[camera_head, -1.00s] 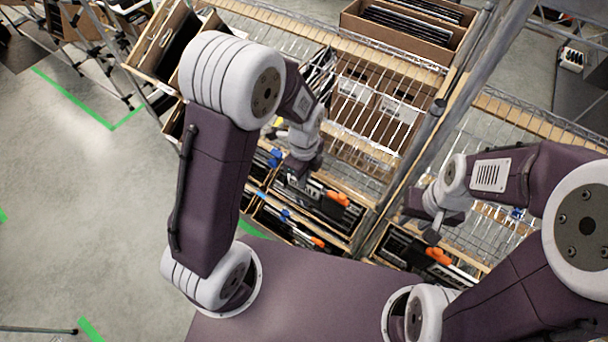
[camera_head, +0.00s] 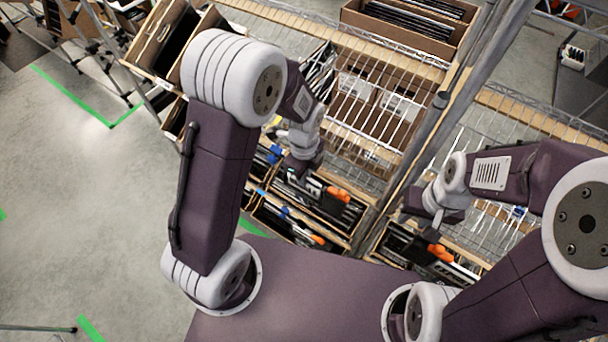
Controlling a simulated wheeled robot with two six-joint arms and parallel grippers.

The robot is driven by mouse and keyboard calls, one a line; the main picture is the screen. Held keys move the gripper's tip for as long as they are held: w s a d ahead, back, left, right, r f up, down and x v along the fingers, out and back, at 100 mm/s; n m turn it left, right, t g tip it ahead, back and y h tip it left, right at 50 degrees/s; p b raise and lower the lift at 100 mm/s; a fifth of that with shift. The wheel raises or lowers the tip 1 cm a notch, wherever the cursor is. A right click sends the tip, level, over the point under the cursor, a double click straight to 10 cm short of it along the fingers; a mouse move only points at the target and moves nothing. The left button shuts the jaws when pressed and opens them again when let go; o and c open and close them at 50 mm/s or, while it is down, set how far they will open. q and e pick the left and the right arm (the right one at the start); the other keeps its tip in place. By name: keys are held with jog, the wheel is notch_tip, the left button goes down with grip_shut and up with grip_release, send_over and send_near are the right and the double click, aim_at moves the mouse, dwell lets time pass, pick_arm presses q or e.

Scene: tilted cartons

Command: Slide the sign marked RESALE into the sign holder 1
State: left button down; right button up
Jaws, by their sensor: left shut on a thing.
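My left gripper (camera_head: 303,168) hangs over the lower shelf, above the tilted cartons (camera_head: 335,222) with dark flat items and orange pieces. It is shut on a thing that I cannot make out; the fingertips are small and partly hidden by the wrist. No lettering is readable, so I cannot pick out the sign marked RESALE or sign holder 1. My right gripper (camera_head: 433,228) is at the right, above another carton (camera_head: 394,240) with an orange piece. Its fingers are too small and dark to show whether they are open.
A wire rack (camera_head: 385,125) with wooden edge strips stands ahead, with cartons below the wires. A grey metal post (camera_head: 432,125) rises between my grippers. A carton of dark flat items (camera_head: 395,30) sits on top. The floor (camera_head: 90,200) at the left is clear, with green tape.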

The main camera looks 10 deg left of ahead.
pick_arm(q)
jog(key=shift+f, duration=0.35)
dwell(0.5)
jog(key=c, duration=1.5)
grip_release()
jog(key=shift+o, duration=0.2)
jog(key=shift+r+b, duration=0.3)
jog(key=shift+r, duration=0.1)
notch_tip(320, 180, up, 8)
jog(key=shift+r+b, duration=0.2)
jog(key=shift+b, duration=0.45)
jog(key=shift+s, duration=0.1)
